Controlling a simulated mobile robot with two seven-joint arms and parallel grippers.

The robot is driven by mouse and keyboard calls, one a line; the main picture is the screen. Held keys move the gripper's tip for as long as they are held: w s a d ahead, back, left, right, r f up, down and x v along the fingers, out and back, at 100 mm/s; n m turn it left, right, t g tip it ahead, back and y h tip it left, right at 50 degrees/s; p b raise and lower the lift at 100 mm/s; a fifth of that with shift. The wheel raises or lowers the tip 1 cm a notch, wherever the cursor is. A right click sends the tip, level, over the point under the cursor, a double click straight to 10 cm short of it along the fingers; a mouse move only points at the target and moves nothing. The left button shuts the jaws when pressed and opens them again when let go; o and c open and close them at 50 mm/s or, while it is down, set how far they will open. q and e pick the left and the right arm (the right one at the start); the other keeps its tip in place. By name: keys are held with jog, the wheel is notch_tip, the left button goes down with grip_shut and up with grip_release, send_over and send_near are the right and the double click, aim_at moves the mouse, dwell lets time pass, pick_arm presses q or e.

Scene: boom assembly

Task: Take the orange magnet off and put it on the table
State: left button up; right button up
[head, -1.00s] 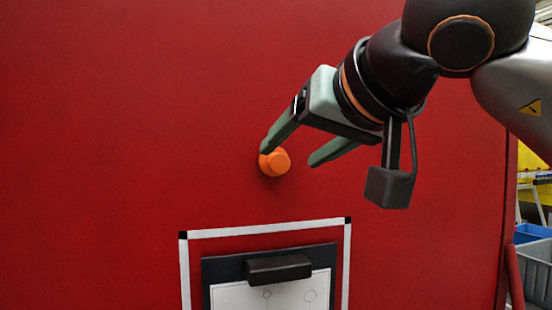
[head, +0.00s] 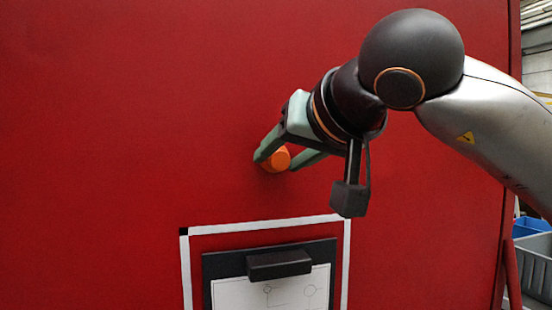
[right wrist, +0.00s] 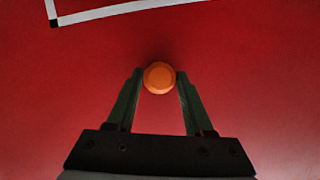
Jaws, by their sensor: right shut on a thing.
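The orange magnet (head: 279,158) is a small round knob on the red wall panel (head: 110,130), above the white-framed area. It also shows in the right wrist view (right wrist: 159,77), between the tips of the two green fingers. My right gripper (head: 277,160) is shut on the magnet, one finger on each side of it. In the right wrist view the right gripper (right wrist: 159,82) has both fingertips at the magnet's sides. The magnet appears to be still against the panel. My left gripper is not in view, and no table shows.
Below the magnet, a white tape frame (head: 265,226) surrounds a black clipboard (head: 222,266) with a drawing sheet (head: 245,293). Grey (head: 533,265) and blue bins (head: 531,226) stand beyond the panel's right edge. The panel left of the magnet is clear.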

grip_shut()
jog(key=shift+r, duration=0.15)
